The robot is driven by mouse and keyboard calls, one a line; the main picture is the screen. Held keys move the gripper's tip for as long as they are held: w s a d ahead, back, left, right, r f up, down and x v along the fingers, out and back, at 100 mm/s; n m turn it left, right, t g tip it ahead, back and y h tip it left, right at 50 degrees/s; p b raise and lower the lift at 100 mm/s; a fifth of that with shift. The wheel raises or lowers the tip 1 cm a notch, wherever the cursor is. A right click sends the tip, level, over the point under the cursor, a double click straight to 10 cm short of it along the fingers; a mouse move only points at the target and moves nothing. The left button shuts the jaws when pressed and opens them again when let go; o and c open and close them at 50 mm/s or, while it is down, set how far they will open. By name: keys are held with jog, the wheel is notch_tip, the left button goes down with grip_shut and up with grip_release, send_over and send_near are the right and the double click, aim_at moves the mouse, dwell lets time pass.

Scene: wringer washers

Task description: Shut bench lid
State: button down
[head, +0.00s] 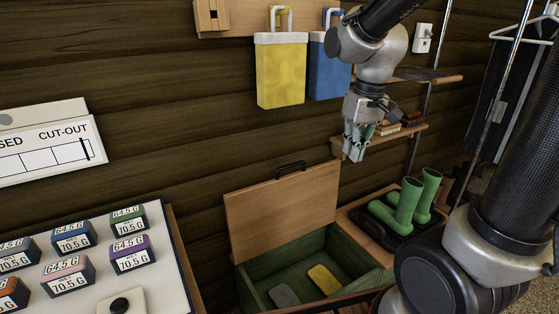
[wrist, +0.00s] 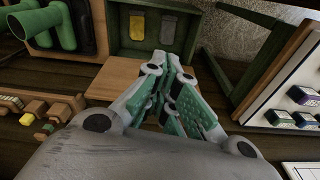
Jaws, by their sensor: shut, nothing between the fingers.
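The bench lid (head: 282,207) is a light wooden panel standing open, tilted up at the back of the bench box near the wall. Its black handle (head: 290,168) is on the top edge. The green-lined box (head: 260,268) below is open. In the wrist view the lid (wrist: 112,78) shows below the box (wrist: 120,42), partly hidden by my fingers. My gripper (head: 356,148) is shut and empty, above and to the right of the lid's upper right corner, apart from it. My gripper also fills the middle of the wrist view (wrist: 172,68).
A yellow block (head: 324,279) and a grey block (head: 284,296) lie in the box. A small shelf (head: 400,131) is beside my gripper. A panel of labelled blocks (head: 95,285) is at left.

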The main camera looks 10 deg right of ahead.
jog(key=w+a+f+n+t+y, duration=0.15)
jog(key=w+a, duration=0.25)
jog(key=w, duration=0.8)
jog(key=w+a+t, duration=0.3)
jog(key=w+a, duration=0.2)
jog(key=w, duration=0.7)
jog(key=shift+g, duration=0.25)
jog(key=x, duration=1.9)
jog(key=shift+d+f, duration=0.2)
jog(key=shift+f, duration=0.3)
